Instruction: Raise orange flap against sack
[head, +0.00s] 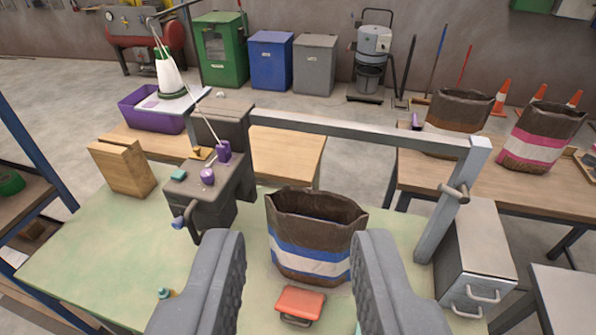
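The sack (312,235) stands upright on the pale green table, brown with blue and white bands, its top open. The orange flap (300,302) is just in front of the sack's base, lying low rather than against the sack's face. A grey handle shows at its near edge. My gripper (299,242) is open and empty, its two dark grey fingers wide apart on either side of the sack and flap in the picture. I see no finger touching either one. The fingers hide parts of the table at both sides.
A grey frame with a crossbar (360,131) spans behind the sack, its post to the right. A dark machine with purple knobs (208,177) stands left of the sack. A grey drawer cabinet (474,258) is at right. The left tabletop is mostly clear.

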